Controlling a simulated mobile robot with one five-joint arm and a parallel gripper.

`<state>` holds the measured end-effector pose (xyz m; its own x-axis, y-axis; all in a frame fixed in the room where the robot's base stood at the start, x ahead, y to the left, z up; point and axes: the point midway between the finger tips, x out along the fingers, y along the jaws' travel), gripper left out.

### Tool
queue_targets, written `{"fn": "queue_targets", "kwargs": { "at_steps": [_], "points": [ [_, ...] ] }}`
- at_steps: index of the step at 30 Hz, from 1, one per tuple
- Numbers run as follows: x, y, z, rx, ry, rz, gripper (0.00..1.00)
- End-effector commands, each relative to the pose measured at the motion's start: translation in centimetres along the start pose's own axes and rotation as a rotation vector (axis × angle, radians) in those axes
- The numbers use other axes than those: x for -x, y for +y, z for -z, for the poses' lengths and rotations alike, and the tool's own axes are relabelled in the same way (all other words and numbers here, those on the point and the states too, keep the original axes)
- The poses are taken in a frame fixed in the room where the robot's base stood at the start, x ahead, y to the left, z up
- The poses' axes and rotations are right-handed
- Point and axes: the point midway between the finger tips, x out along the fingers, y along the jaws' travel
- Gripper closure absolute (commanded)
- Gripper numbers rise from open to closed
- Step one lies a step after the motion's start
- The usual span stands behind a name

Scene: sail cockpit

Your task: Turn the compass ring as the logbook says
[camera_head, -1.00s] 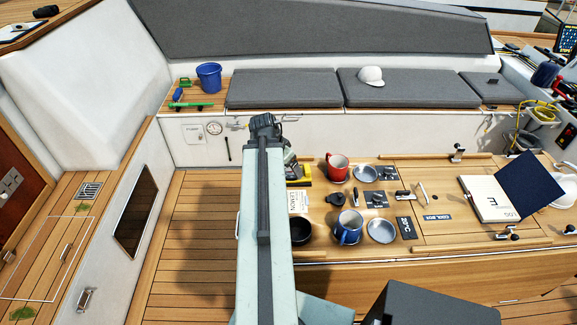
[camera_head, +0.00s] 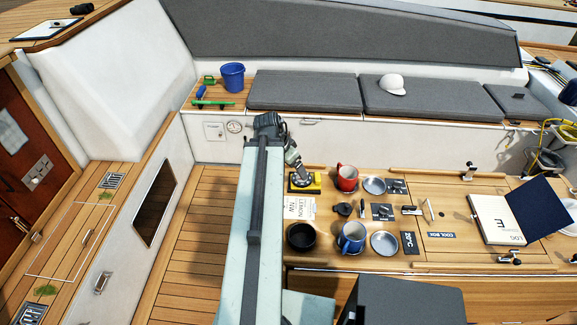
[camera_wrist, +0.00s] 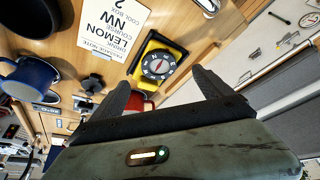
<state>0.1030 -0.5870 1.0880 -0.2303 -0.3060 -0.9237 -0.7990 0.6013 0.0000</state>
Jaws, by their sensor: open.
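The compass (camera_head: 313,185) is a yellow and black unit on the wooden table; my arm's end partly covers it in the head view. In the wrist view the compass (camera_wrist: 160,62) shows a round dial with a red and white needle and a dark ring with white letters. My gripper (camera_wrist: 163,84) is open and empty, its two fingers apart on either side below the dial. In the head view my gripper (camera_head: 296,170) is over the compass. The open logbook (camera_head: 492,232) lies at the table's right with a dark blue cover and a large "E".
A card (camera_wrist: 112,25) reading "LEMON" and "COURSE NW" lies beside the compass. A red mug (camera_head: 347,178) stands close to its right. A blue mug (camera_head: 352,240), a black bowl (camera_head: 301,237) and plates stand nearby. The floor left of the table is clear.

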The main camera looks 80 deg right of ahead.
Motion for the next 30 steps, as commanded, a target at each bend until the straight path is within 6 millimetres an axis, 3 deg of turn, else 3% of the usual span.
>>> {"fn": "queue_targets", "kwargs": {
  "at_steps": [9,14,18,20,24,30],
  "points": [
    [-0.5,1.0,1.0,-0.069,-0.003,-0.014,0.1],
    [-1.0,1.5,1.4,-0.44,-0.038,-0.136,0.1],
    [-1.3,-0.2,2.5,-0.787,-0.021,-0.3,0.1],
    [-1.2,-1.0,2.8,-0.858,-0.006,-0.344,0.1],
    [-1.1,-2.5,2.8,-0.849,0.001,-0.354,0.1],
    [-1.6,-2.3,2.2,-0.844,0.0,-0.35,0.1]
  ]
}}
